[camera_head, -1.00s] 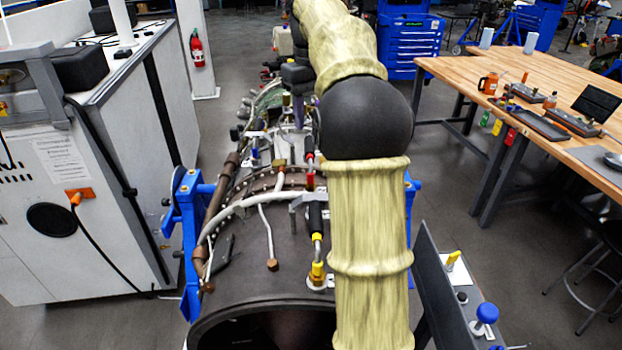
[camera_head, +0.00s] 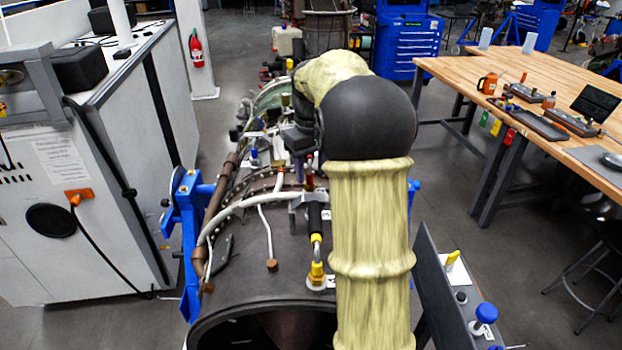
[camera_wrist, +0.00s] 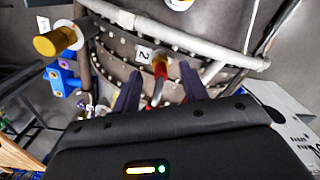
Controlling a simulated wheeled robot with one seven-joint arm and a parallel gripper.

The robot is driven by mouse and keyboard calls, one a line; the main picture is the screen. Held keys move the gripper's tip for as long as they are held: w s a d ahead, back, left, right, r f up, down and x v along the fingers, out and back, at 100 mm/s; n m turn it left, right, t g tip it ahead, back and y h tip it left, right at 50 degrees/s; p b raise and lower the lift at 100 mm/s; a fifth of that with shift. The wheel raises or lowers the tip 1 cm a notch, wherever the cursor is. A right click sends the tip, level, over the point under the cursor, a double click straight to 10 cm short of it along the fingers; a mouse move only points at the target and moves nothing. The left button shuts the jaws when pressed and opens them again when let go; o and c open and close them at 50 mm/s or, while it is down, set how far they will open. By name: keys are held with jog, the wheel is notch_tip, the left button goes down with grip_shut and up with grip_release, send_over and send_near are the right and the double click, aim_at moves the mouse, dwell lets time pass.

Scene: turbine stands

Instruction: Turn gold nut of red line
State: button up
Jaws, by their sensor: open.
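The red line (camera_wrist: 160,70) shows in the wrist view as a short red fitting beside a white label with the number 2. A gold nut (camera_wrist: 160,57) sits at its end against the dark turbine casing (camera_wrist: 115,68). My gripper (camera_wrist: 160,82) is open, with one dark finger on each side of the line. The nut lies just beyond the fingertips, roughly centred between them; I cannot tell whether they touch the line. In the head view the red line (camera_head: 309,180) shows left of my arm, and its nut is too small to make out.
A yellow-marked line with a gold nut (camera_head: 317,273) stands nearer on the casing. White pipes (camera_head: 245,204) curve over it. A large gold cylinder (camera_wrist: 52,42) sticks out at left in the wrist view. A wooden workbench (camera_head: 540,120) stands right, a white cabinet (camera_head: 90,180) left.

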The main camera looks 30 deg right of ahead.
aim_at(308, 185)
jog(key=shift+f, duration=1.9)
jog(key=shift+c, duration=0.2)
grip_shut()
jog(key=shift+m+p, duration=0.3)
jog(key=shift+m, duration=0.1)
jog(key=m, duration=0.3)
jog(key=m+p, duration=0.1)
jog(key=m, duration=0.1)
jog(key=shift+a+r+m+p, duration=0.1)
jog(key=shift+a+m+p, duration=0.1)
jog(key=shift+m+p, duration=0.15)
jog(key=m+p, duration=0.1)
jog(key=m, duration=0.5)
jog(key=shift+w, duration=0.15)
